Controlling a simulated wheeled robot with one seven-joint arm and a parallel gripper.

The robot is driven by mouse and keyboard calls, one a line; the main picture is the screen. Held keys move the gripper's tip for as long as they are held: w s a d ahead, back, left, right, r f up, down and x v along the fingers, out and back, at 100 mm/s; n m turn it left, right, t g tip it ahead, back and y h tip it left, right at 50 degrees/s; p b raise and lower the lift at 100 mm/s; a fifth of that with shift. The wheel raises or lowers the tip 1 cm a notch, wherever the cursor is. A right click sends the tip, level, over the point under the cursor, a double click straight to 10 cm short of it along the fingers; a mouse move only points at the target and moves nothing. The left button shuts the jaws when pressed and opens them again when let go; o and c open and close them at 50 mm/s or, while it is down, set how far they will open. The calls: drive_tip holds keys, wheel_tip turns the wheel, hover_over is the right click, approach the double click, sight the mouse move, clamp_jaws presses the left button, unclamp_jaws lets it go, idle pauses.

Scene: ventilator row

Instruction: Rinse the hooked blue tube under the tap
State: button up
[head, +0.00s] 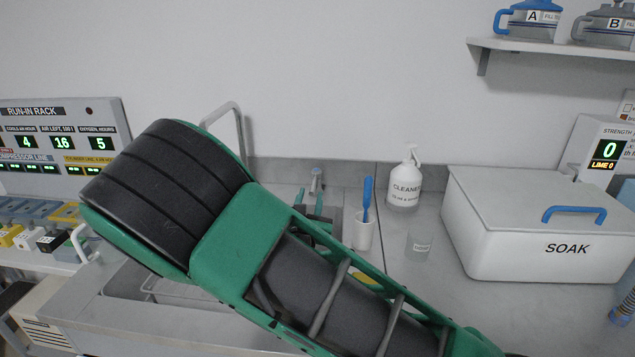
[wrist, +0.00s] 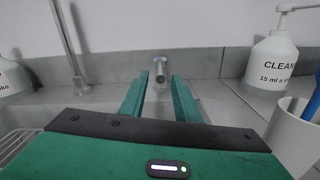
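My gripper (wrist: 159,84) is open, its two green fingers apart with nothing held between them. In the wrist view a small metal tap lever or knob (wrist: 160,68) shows beyond and between the fingertips; I cannot tell whether they touch it. It also shows in the head view (head: 316,181), just above my gripper, which is mostly behind my arm. The tall bent tap pipe (head: 237,122) rises behind my arm, left of it. A ribbed blue tube (head: 624,304) is cut off at the right edge; I cannot tell whether it is hooked.
A cup with a blue-handled brush (head: 362,231), a cleaner bottle (head: 404,186) and a small clear cup (head: 419,246) stand right of my gripper. A closed white SOAK box (head: 530,235) stands farther right. My arm hides much of the sink (head: 120,312).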

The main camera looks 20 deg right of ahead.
sight(316, 175)
drive_tip(key=x, duration=1)
drive_tip(key=shift+w+d, duration=0.15)
drive_tip(key=shift+w, duration=0.05)
clamp_jaws()
